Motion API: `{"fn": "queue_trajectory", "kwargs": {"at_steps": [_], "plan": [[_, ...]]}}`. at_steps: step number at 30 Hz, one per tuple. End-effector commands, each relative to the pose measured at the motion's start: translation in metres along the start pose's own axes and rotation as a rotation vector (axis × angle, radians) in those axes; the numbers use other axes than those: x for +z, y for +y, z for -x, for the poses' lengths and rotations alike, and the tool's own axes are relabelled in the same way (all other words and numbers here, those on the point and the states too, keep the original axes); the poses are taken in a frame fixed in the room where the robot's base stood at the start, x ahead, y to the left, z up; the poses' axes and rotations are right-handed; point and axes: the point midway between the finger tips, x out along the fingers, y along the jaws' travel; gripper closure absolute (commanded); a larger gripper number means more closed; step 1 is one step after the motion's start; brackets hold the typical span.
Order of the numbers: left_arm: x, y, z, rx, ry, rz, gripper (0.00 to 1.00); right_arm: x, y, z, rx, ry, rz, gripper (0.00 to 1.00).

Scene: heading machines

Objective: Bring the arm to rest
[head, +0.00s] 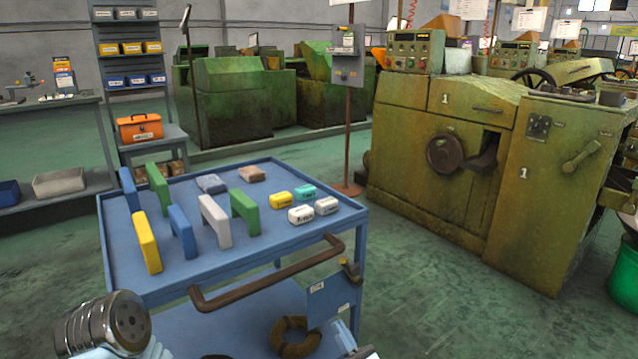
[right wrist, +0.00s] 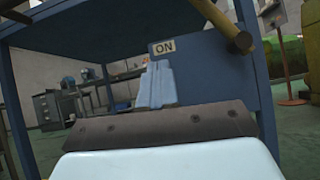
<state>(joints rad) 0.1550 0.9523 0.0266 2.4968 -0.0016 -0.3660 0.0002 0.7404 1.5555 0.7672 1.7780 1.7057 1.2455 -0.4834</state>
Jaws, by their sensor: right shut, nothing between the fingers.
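My right gripper (head: 345,336) shows only in part at the bottom edge of the head view, just in front of the blue trolley (head: 230,299). In the right wrist view its pale blue fingers (right wrist: 157,84) are together with nothing between them. They point under the trolley's top, close to a blue plate with an "ON" label (right wrist: 164,47); I cannot tell whether they touch it. A metal and pale blue part of my own arm shows at the bottom left of the head view. My left gripper is not seen.
Several coloured blocks, such as a yellow one (head: 144,241), stand on the trolley's top. Its brown handle (head: 270,282) juts towards me. A brown ring (head: 294,338) lies on the lower shelf. A green machine (head: 440,160) stands at right; the floor (head: 440,300) before it is clear.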

Motion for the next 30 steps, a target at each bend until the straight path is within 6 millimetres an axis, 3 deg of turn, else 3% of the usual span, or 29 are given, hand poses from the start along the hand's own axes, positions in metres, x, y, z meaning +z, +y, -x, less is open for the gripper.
{"fn": "queue_trajectory", "kwargs": {"at_steps": [10,17,20,22,25,28,30], "plan": [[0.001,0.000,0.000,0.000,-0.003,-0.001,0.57,-0.013,0.062,0.013,0.244,0.096,-0.012,1.00],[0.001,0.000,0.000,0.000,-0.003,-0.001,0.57,-0.027,0.135,0.054,0.558,0.235,-0.003,1.00],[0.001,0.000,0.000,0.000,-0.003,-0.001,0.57,-0.035,0.172,0.090,0.754,0.328,0.020,1.00],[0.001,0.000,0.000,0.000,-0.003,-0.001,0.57,-0.041,0.198,0.129,0.926,0.412,0.052,1.00],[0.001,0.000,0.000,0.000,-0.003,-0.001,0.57,-0.046,0.223,0.209,1.233,0.570,0.150,1.00],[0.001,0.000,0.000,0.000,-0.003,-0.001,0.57,-0.045,0.216,0.295,1.543,0.731,0.326,1.00],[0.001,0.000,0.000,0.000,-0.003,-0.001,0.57,-0.039,0.191,0.346,1.737,0.828,0.506,1.00]]}}
